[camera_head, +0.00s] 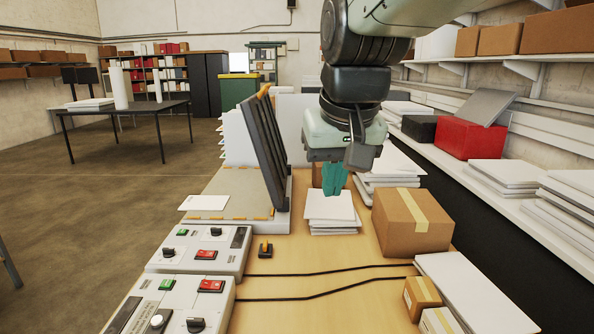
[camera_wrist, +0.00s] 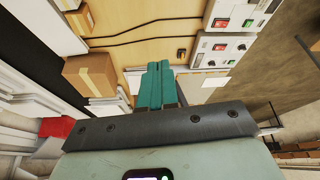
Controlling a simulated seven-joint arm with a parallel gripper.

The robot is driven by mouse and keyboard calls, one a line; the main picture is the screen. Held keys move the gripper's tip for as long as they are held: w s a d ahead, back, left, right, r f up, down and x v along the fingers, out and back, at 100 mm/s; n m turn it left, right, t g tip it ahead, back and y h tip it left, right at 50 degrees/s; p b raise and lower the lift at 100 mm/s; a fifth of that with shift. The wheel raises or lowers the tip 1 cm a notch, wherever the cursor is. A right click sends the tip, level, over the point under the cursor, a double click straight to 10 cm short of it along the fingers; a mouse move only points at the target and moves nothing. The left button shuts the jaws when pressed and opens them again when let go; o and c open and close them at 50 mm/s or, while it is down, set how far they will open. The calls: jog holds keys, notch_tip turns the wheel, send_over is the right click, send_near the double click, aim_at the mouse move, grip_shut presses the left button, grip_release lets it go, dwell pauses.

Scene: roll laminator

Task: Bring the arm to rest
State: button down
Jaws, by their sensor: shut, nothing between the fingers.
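My gripper (camera_head: 334,179) hangs from my arm above the wooden bench, its teal fingers pointing down and pressed together. It is over the stack of white sheets (camera_head: 331,211) in the head view, and I cannot tell the exact height above it. In the wrist view my gripper (camera_wrist: 158,68) shows two teal fingers side by side with nothing between them. The laminator (camera_head: 263,150), with its dark upright panel, stands left of my gripper. My arm is in the air and touches nothing that I can see.
A cardboard box (camera_head: 412,222) sits right of the paper stack. Two control boxes (camera_head: 200,249) with switches and knobs lie at the front left, with black cables (camera_head: 330,271) across the bench. A shelf with a red box (camera_head: 469,138) runs along the right. Air above the front bench is clear.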

jog(key=s+d+f, duration=0.2)
jog(key=s+d, duration=0.1)
jog(key=s, duration=0.5)
jog(key=s+d+f+m+t, duration=0.1)
jog(key=s+d+f, duration=0.1)
jog(key=s, duration=0.6)
jog(key=shift+s+d+m+h, duration=0.2)
jog(key=shift+d+m+h, duration=0.1)
jog(key=shift+d, duration=0.15)
